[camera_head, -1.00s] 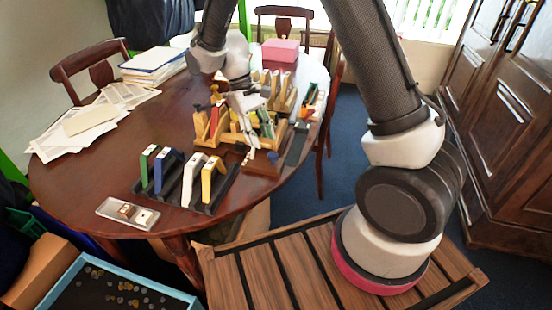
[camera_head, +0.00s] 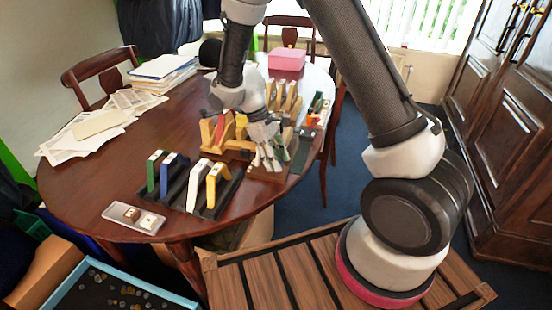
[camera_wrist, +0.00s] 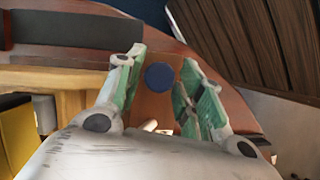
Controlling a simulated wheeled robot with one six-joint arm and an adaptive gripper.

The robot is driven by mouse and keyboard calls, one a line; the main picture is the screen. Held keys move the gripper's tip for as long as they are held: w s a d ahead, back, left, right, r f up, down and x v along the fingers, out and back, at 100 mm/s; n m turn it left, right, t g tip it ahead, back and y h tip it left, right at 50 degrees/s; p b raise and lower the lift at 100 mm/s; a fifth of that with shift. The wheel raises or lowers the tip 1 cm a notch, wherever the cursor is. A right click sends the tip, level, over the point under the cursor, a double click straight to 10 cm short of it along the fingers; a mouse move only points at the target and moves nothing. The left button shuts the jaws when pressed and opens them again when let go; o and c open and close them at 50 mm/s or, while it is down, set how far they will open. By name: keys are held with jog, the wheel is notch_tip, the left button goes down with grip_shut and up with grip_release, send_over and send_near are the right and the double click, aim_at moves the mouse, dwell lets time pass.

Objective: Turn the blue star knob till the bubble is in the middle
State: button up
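My gripper (camera_wrist: 163,62) is open, with one green-padded finger on each side of the knob and a visible gap to both. I cannot make out the bubble; a small pale piece between the fingers in the wrist view is too unclear to name.
Wooden stands (camera_head: 236,132) with coloured pieces are close on the left of my gripper. A dark flat strip (camera_head: 301,152) lies on its right. A black rack (camera_head: 208,210) with several coloured slabs stands at the front.

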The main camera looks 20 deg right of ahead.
jog(key=c, duration=0.7)
jog(key=m+y, duration=0.1)
jog(key=m, duration=0.2)
jog(key=shift+w+d+g, duration=0.15)
jog(key=shift+g, duration=0.25)
jog(key=shift+m, duration=0.9)
jog(key=o, duration=0.7)
jog(key=shift+r, duration=0.1)
jog(key=v, duration=1.2)
jog(key=shift+d, duration=0.2)
